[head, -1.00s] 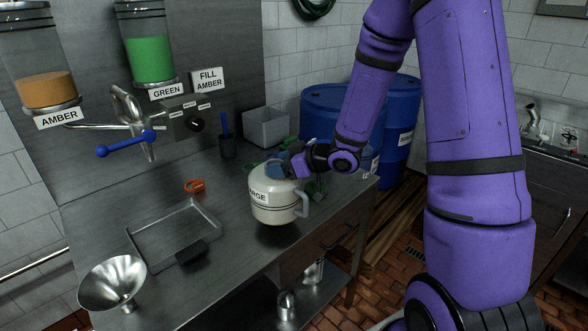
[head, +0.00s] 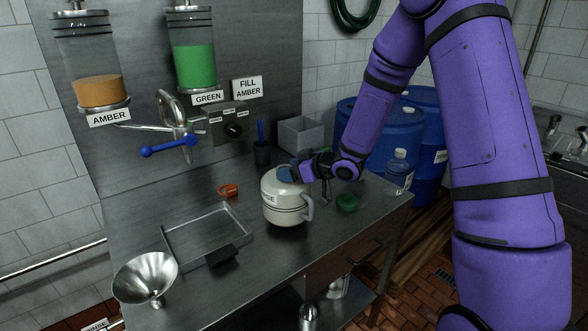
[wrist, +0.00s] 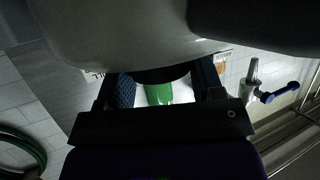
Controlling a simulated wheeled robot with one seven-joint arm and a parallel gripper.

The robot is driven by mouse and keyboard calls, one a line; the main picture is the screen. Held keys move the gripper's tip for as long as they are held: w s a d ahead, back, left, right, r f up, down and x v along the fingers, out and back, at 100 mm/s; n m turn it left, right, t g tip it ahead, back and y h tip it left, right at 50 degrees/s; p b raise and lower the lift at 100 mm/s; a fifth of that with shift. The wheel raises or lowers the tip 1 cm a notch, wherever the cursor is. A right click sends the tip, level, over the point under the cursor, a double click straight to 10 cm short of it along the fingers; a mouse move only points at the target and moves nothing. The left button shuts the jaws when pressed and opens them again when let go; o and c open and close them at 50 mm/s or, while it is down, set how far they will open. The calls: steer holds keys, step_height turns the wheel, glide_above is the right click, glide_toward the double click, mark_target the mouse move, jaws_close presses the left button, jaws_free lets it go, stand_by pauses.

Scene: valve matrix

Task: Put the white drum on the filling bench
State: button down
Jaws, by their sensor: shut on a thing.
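The white drum (head: 287,203), a squat jug with a side handle and a partly readable label, is at the filling bench (head: 225,282), right of the shallow tray. I cannot tell whether its base touches the metal top or is slightly above it. My gripper (head: 291,173) is shut at the drum's top; the exact grip is hidden. In the wrist view, the drum's pale body (wrist: 130,30) fills the top, and my fingers (wrist: 165,88) show below it.
A shallow tray (head: 170,247) and funnel (head: 146,279) lie on the left. An orange ring (head: 228,190) and green object (head: 347,202) flank the drum. A grey bin (head: 300,137) stands behind. Blue barrels (head: 372,125) stand right of the bench. A blue-handled valve (head: 167,146) projects above.

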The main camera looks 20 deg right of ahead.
steer(key=shift+f, duration=1.35)
steer(key=shift+c, duration=1.2)
jaws_free()
steer(key=shift+f, duration=0.1)
